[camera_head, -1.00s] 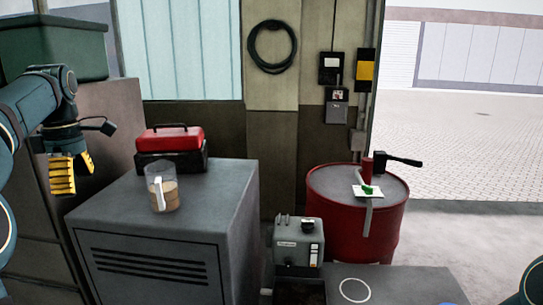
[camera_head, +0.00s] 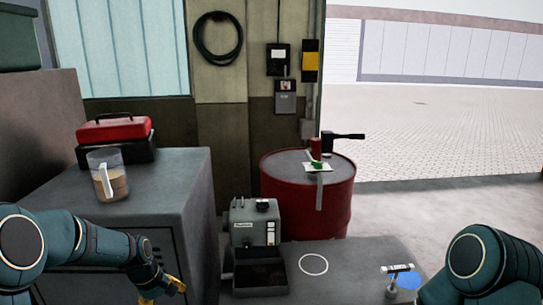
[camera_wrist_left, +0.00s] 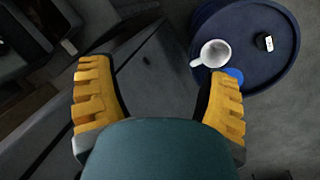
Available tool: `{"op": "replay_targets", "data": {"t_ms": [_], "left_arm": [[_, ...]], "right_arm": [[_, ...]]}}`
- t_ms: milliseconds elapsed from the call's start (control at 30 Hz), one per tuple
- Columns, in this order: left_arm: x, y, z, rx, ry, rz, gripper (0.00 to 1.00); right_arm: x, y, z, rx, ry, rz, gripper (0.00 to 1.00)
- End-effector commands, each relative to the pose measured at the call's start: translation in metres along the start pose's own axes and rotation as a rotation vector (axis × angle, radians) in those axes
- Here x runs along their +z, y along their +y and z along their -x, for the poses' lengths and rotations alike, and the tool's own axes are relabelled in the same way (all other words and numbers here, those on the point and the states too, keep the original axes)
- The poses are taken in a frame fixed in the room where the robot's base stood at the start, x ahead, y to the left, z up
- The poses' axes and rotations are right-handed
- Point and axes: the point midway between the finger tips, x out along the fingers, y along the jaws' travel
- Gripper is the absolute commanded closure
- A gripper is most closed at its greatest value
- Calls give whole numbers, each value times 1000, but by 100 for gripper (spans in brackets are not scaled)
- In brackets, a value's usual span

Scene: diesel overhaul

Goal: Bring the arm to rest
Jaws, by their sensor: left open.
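My left arm comes in low from the left in the head view, in front of the grey cabinet (camera_head: 165,170). Its gripper (camera_head: 163,289), with yellow fingers, hangs at the bottom edge, partly cut off. In the left wrist view the gripper (camera_wrist_left: 160,98) has its two yellow fingers wide apart, with nothing held between them. Below and beyond the fingers, a dark blue drum (camera_wrist_left: 262,72) carries a white mug (camera_wrist_left: 211,53). My right arm shows at the lower right of the head view; its gripper is out of view.
A measuring jug (camera_head: 108,175) with brown liquid and a red toolbox (camera_head: 114,129) stand on the cabinet. A grey device (camera_head: 254,228) and a white ring mark (camera_head: 313,264) are on the low bench. A red drum (camera_head: 305,195) stands behind. Open paved ground lies at right.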

Motion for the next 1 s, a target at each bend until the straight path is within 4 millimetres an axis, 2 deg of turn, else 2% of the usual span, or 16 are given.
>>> {"op": "replay_targets", "data": {"t_ms": [33,167,200,300,400,500,600,700,1000], "left_arm": [[23,-3,-36,9,-22,-68,23],[80,-12,-106,53,-45,-248,23],[100,-17,-125,67,-51,-304,23],[150,-34,-167,100,-59,-442,23],[196,-56,-196,127,-61,-568,23],[231,-75,-211,146,-55,-667,23],[252,-88,-217,157,-47,-732,23],[261,-94,-218,162,-41,-762,23],[261,-94,-218,162,-40,-764,23]], "right_arm": [[2,3,-9,1,-1,0,100],[4,8,-21,3,-3,0,100],[5,9,-25,3,-4,0,100],[7,13,-36,5,-6,0,100],[8,16,-45,6,-6,0,100],[10,18,-51,7,-7,0,100],[10,20,-55,7,-7,0,100],[10,20,-56,8,-7,0,100],[10,20,-56,8,-7,0,100]]}}
